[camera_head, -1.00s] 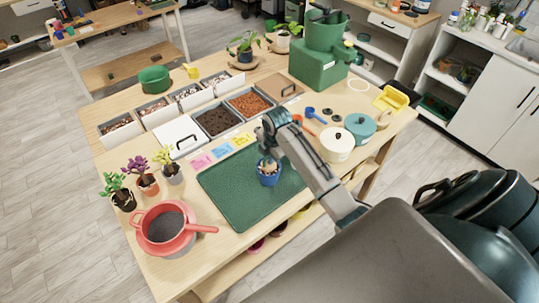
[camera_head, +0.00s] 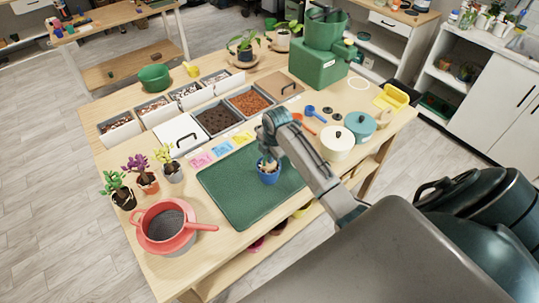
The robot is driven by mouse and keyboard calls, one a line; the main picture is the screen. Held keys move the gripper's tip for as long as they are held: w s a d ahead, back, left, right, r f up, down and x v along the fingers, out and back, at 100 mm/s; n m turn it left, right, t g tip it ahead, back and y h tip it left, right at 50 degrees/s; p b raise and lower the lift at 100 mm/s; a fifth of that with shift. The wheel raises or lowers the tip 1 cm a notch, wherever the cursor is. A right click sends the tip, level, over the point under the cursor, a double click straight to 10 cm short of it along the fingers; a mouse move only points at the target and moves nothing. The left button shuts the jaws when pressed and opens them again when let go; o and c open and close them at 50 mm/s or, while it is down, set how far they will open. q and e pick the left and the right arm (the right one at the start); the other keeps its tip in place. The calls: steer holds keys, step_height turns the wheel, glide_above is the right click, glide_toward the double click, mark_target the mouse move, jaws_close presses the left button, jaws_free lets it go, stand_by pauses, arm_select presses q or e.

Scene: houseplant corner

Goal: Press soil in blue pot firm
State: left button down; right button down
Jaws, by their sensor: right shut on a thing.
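The blue pot (camera_head: 268,178) stands upright on the green mat (camera_head: 228,197). My right gripper (camera_head: 269,160) points down right at the pot's mouth, shut on a small pale tan thing (camera_head: 274,168) that sits at or in the pot's top. The gripper covers much of the pot's mouth, so the soil in it cannot be made out. Whether the tan thing touches the soil is hidden. My left gripper is out of view.
A red pan-like sieve (camera_head: 165,224) and several small potted plants stand at the left. Soil bins (camera_head: 215,120) line the back. The mat around the pot is clear.

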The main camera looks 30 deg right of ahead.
steer(key=shift+s+f, duration=0.1)
steer(key=shift+f, duration=0.4)
stand_by(1.1)
steer(key=shift+r, duration=0.1)
steer(key=shift+r, duration=3.95)
